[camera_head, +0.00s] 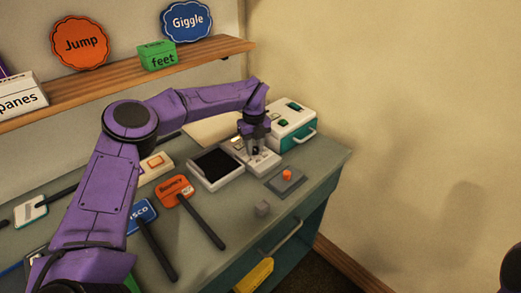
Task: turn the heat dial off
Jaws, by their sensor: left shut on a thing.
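My left gripper (255,150) points down onto a small white device (268,161) at the far right of the counter. It is shut on a small part on top of that device, which I take to be the heat dial. The fingers hide most of the dial, so its setting cannot be read. A flat white unit with a black top (213,164) stands directly left of the device. My right gripper is not in view.
A white and teal box (290,127) stands close behind the gripper. Paddle signs, one orange (174,191), lie left. A wooden shelf (120,75) runs above.

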